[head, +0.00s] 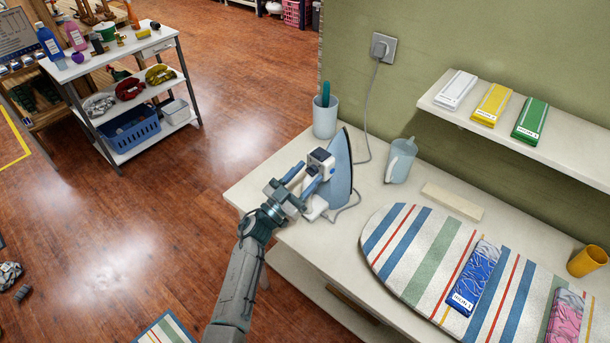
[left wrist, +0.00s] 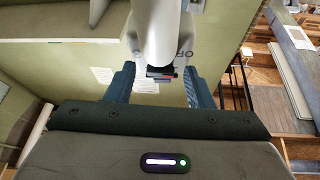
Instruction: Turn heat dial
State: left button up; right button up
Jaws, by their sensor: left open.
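The iron (head: 340,172) stands upright on its heel on the white worktop (head: 262,190), its pale blue soleplate side showing. My left gripper (head: 303,180) is at the iron's left side, open, with its two blue fingers pointing towards the iron's white handle part. In the left wrist view a white part of the iron (left wrist: 168,32) comes down between the open fingers (left wrist: 160,88). On its end is a small dark dial with a red mark (left wrist: 160,73), beside partly hidden printed letters. I cannot tell whether the fingers touch the dial. My right gripper is not in view.
The iron's cord runs to a wall socket (head: 383,46). A cup with a green-handled item (head: 325,118) and a pale blue jug (head: 400,162) stand behind and right. A striped ironing board (head: 400,240) with folded cloth packs lies to the right. A wall shelf (head: 580,150) is above.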

pick_arm(q)
jog(key=shift+c, duration=1.3)
jog(key=c, duration=0.7)
jog(key=shift+m+g+h, duration=0.4)
jog(key=shift+m+h, duration=0.1)
jog(key=shift+m, duration=0.6)
jog(key=shift+c, duration=0.2)
jog(key=shift+m+g+h, duration=0.3)
jog(key=shift+m+g, duration=0.2)
jog(key=shift+m, duration=0.5)
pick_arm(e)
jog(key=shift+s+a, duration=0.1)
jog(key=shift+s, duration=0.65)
pick_arm(q)
jog(key=o, duration=1)
